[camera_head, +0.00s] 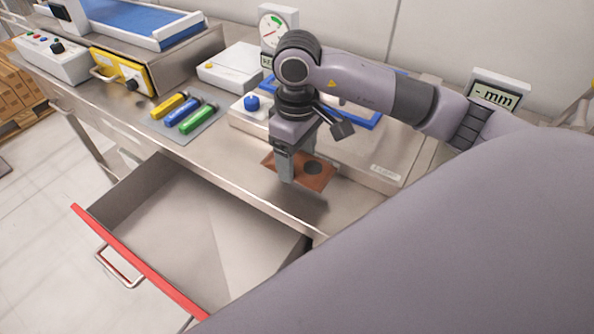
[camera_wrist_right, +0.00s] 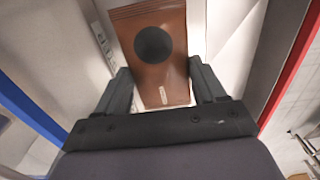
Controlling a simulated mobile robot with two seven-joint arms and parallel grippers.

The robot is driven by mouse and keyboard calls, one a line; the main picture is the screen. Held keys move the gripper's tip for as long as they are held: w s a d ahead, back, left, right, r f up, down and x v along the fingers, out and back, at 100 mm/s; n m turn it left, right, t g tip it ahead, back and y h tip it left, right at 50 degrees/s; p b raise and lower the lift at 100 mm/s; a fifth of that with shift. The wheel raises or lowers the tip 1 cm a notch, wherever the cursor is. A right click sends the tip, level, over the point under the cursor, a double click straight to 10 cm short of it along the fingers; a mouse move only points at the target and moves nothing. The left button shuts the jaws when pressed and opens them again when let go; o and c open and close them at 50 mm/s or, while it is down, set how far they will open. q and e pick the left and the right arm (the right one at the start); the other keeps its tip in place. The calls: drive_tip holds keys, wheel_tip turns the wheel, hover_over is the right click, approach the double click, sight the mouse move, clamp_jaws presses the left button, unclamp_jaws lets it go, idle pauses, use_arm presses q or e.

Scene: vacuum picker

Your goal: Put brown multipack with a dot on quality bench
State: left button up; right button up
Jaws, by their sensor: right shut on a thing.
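The brown multipack (camera_head: 325,181) is a flat brown packet with a dark round dot. My right gripper (camera_head: 287,172) is shut on it and holds it over the front part of the steel bench (camera_head: 222,150). In the right wrist view the packet (camera_wrist_right: 172,75) sits between the two fingers of the gripper (camera_wrist_right: 160,90), with its dot facing the camera. I cannot tell whether the packet touches the bench top. My left gripper is not in view.
An open, empty drawer (camera_head: 190,235) with a red front (camera_head: 140,262) juts out below the bench. A dial gauge (camera_head: 275,22), a white box (camera_head: 232,68) and an "mm" display (camera_head: 496,92) stand behind.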

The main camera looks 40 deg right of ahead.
sight(297, 172)
drive_tip(key=shift+f+b, duration=0.95)
drive_tip(key=shift+f, duration=1.1)
drive_tip(key=shift+f, duration=0.15)
drive_tip(key=o, duration=0.7)
drive_tip(key=shift+f, duration=0.1)
drive_tip(key=o, duration=0.4)
drive_tip(key=shift+o, duration=0.2)
